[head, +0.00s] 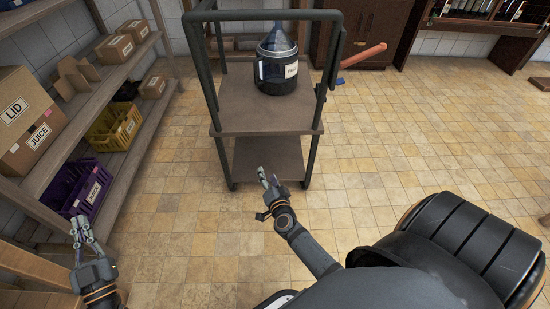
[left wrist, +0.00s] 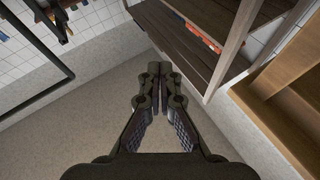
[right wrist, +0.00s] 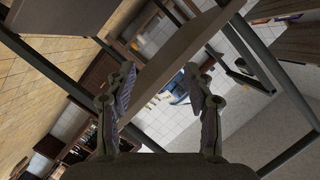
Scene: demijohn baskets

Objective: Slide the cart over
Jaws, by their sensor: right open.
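The cart (head: 262,112) stands ahead of me, with brown shelves and a dark green tube frame whose top bar (head: 265,15) faces me. A dark jug with a clear bluish top and a white label (head: 277,68) stands upright on its upper shelf. My right gripper (head: 268,177) is open and empty; in the head view it overlaps the near edge of the lower shelf, and I cannot tell the gap. The right wrist view shows a brown board and dark tubes beyond its open fingers (right wrist: 159,78). My left gripper (head: 80,224) is shut and empty, far left of the cart.
A shelf unit (head: 135,105) on the left holds cardboard boxes (head: 28,118), a yellow crate (head: 115,127) and a purple crate (head: 82,190). Dark cabinets (head: 362,35) stand at the back. A reddish cylinder (head: 363,56) is right of the cart.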

